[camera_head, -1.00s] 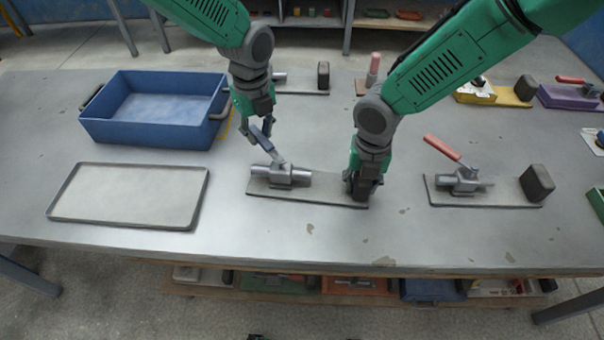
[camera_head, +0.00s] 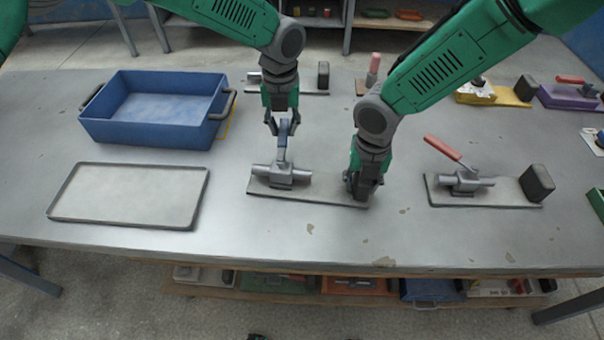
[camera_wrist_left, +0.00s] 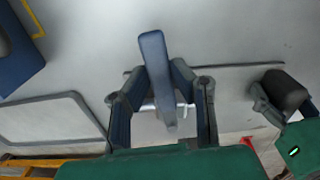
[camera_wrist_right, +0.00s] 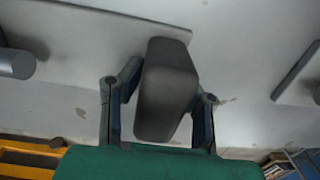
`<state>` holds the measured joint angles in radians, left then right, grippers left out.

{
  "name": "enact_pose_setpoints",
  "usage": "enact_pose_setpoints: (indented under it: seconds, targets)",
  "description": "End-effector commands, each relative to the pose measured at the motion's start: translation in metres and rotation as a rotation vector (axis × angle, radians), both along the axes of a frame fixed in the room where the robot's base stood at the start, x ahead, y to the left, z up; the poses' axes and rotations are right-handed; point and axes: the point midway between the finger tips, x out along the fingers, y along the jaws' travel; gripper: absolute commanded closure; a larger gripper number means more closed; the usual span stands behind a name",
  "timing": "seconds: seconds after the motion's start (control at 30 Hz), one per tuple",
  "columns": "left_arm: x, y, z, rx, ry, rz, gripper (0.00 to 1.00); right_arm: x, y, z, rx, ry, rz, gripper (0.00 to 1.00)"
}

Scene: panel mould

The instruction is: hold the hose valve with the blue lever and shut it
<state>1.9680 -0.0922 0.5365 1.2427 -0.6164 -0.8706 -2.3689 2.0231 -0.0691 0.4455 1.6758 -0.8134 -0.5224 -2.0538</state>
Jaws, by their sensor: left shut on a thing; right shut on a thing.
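The hose valve (camera_head: 281,174) is a grey metal body on a flat grey plate (camera_head: 325,191) in the middle of the table. Its blue lever (camera_head: 283,143) stands up from the body, nearly upright in the head view. My left gripper (camera_head: 283,127) is shut on the lever near its top; the left wrist view shows the lever (camera_wrist_left: 157,70) between the fingers. My right gripper (camera_head: 362,192) is shut on the dark block (camera_wrist_right: 166,88) at the plate's right end. That block is mostly hidden by the gripper in the head view.
A similar valve with a red lever (camera_head: 443,147) stands to the right. A blue bin (camera_head: 150,135) and a flat grey tray (camera_head: 60,200) are on the left. Another valve board (camera_head: 305,92) lies behind my left gripper. The table front is clear.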

Motion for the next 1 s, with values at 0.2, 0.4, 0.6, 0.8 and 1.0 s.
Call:
enact_pose_setpoints:
  seconds: [0.2,0.4,0.6,0.8,1.0]
  targets:
    - [0.0006,-0.0106,0.0013,-0.006,-0.004,-0.084,1.0,-0.0031,0.0016,-0.0024,0.001,0.006,0.007,1.0]
    - [0.0003,-0.0137,0.0014,-0.007,-0.004,-0.117,1.0,-0.0032,0.0018,-0.0025,0.001,0.006,0.007,1.0]
    - [0.0003,-0.0143,0.0014,-0.008,-0.004,-0.121,1.0,-0.0033,0.002,-0.0025,0.001,0.006,0.007,1.0]
    - [0.0002,-0.0144,0.0013,-0.008,-0.004,-0.121,0.77,-0.0034,0.0023,-0.0025,0.002,0.006,0.007,1.0]
    - [0.0,-0.0128,0.0008,-0.005,-0.002,-0.12,0.6,-0.0033,0.0018,-0.0026,0.001,0.006,0.006,1.0]
